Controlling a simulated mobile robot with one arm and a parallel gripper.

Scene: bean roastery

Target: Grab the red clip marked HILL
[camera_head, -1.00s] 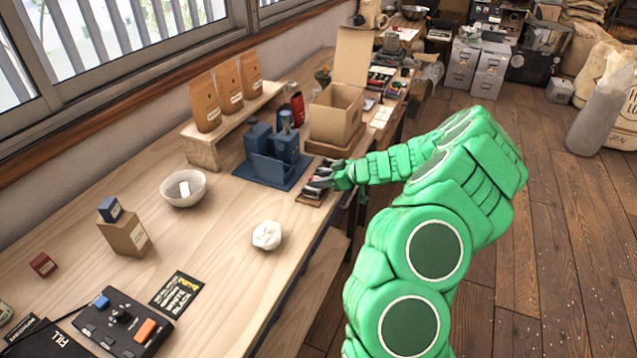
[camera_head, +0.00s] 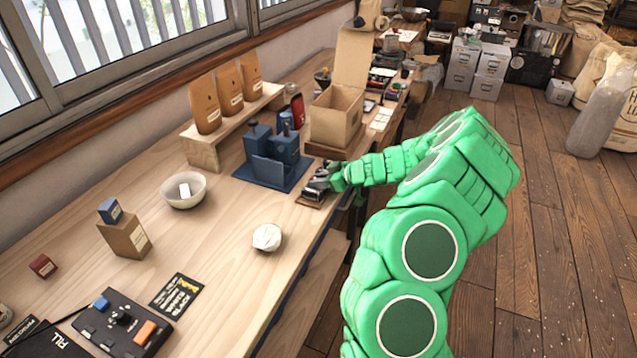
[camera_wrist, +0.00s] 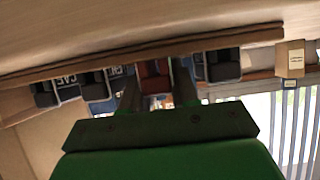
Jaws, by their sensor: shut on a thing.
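My gripper (camera_head: 319,182) is at the front edge of the bench, over a small wooden strip (camera_head: 309,202) beside the dark blue block set. In the wrist view, my two dark fingers stand on either side of a red clip (camera_wrist: 154,77), and my gripper (camera_wrist: 157,88) is shut on it. The red clip sits in a row along the wooden strip (camera_wrist: 150,58). Dark clips flank it, one with white lettering (camera_wrist: 68,82) on the left and another (camera_wrist: 222,66) on the right. Any lettering on the red clip is not readable.
The blue block set (camera_head: 273,160) stands just left of my gripper. An open cardboard box (camera_head: 336,115) stands behind it. A white bowl (camera_head: 183,191) and a pale round item (camera_head: 267,237) are farther left. The bench between them is clear.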

